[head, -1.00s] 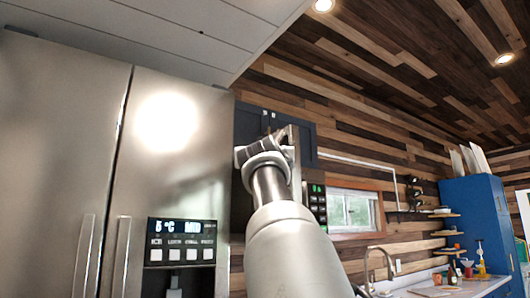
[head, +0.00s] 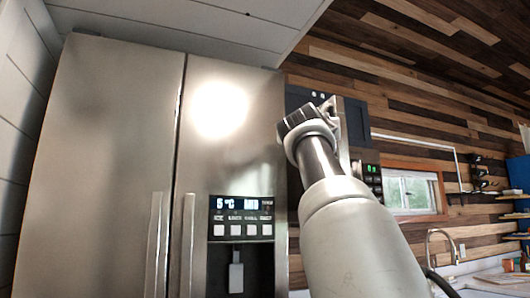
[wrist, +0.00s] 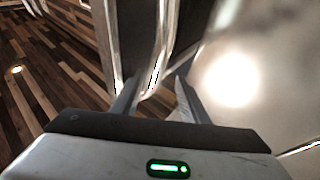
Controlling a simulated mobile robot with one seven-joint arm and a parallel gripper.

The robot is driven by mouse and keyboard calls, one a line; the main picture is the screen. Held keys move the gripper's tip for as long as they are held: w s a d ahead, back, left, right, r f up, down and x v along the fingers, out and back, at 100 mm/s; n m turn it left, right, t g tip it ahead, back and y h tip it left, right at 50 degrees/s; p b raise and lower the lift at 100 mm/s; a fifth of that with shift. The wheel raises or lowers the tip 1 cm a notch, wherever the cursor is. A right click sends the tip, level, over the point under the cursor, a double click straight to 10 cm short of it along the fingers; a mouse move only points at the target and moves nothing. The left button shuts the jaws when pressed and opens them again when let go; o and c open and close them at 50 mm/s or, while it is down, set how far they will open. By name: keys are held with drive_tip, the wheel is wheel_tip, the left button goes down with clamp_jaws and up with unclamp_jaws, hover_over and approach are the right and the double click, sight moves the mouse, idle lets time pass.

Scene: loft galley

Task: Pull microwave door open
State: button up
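The microwave is mostly hidden behind my arm in the head view. Its control panel (head: 371,181) with green digits shows to the right of my wrist. A pale upright strip (head: 343,140), perhaps the door handle or door edge, stands just left of the panel. My gripper (head: 330,108) is raised in front of the microwave, by the top of this strip. In the wrist view my gripper's fingers (wrist: 156,98) are apart, with a shiny upright bar (wrist: 152,75) at or just beyond the gap. I cannot tell whether they touch it, or how far the door is open.
A large steel fridge (head: 110,130) with two long handles (head: 188,245) and a lit dispenser panel (head: 241,204) stands close on the left. Dark cabinets (head: 300,97) are behind my gripper. A window (head: 411,192), a faucet (head: 440,240) and a counter lie to the right.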

drive_tip(key=s+a+f+b, duration=0.5)
drive_tip(key=s+a, duration=0.4)
drive_tip(key=a, duration=0.3)
drive_tip(key=shift+f, duration=0.55)
idle(0.7)
drive_tip(key=shift+s+d, duration=0.1)
idle(0.5)
